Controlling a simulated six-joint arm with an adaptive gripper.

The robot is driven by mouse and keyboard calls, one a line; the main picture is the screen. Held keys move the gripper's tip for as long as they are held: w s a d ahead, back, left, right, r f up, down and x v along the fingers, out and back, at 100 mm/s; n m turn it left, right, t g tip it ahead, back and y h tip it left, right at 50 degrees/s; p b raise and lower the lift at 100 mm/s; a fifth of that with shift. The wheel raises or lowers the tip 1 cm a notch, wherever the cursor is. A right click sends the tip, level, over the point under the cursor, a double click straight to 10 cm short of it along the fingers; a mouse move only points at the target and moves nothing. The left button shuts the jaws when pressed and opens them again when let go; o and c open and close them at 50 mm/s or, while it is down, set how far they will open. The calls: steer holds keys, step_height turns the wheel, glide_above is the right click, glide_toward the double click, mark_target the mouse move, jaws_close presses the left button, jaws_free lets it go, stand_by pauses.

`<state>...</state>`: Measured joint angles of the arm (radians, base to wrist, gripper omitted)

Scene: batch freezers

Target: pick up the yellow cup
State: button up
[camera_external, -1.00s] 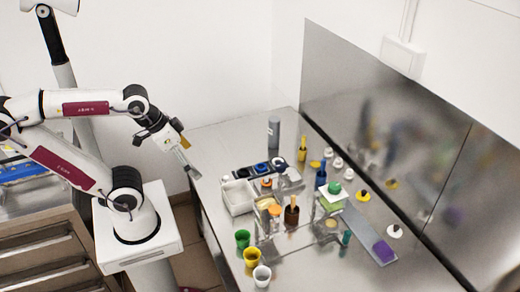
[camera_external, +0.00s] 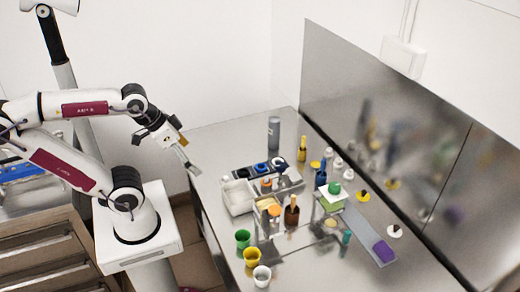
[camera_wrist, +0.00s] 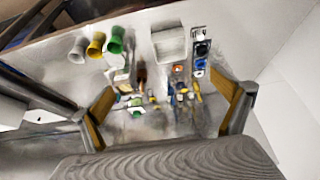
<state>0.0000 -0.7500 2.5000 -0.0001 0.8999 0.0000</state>
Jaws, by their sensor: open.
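The yellow cup (camera_external: 252,257) stands upright near the front left edge of the metal table, between a green cup (camera_external: 243,239) and a white cup (camera_external: 262,276). In the wrist view the yellow cup (camera_wrist: 96,46) is at the upper left, again between the white cup (camera_wrist: 77,50) and the green cup (camera_wrist: 115,40). My gripper (camera_external: 190,172) is beside the table's back left edge, well away from the cups and above their level. In the wrist view my gripper (camera_wrist: 170,108) has its two fingers spread wide with nothing between them.
Several bottles, including a brown one (camera_external: 292,215), stand mid-table. A metal splash wall (camera_external: 370,115) closes the back. Bare table lies at the front right.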

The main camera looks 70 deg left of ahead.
steer(key=shift+c, duration=0.4)
steer(key=c, duration=1.7)
